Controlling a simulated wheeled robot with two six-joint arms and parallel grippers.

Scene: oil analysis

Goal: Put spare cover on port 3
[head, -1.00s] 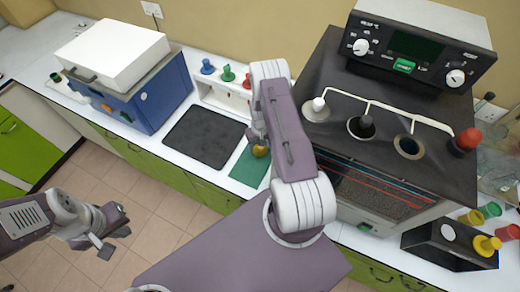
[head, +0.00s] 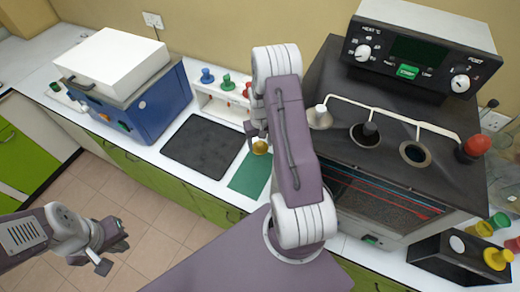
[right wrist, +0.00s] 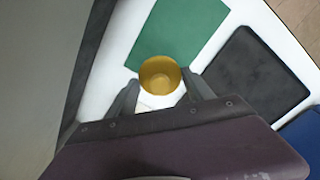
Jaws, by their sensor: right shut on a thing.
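My right gripper (head: 259,139) is shut on a small gold-yellow round cover (head: 261,147), held at the far edge of the green mat. In the right wrist view the gold cover (right wrist: 160,75) sits between the two fingertips, its round top facing the camera. No port numbers are readable. My left gripper (head: 108,256) is open and empty over the floor.
A white rack (head: 222,103) with blue, green and red knobs stands behind the green mat (head: 250,178) and black mat (head: 203,146). A blue box (head: 150,105) is at left. A black holder (head: 450,262) with colored caps is at front right. White pipes run above the ports.

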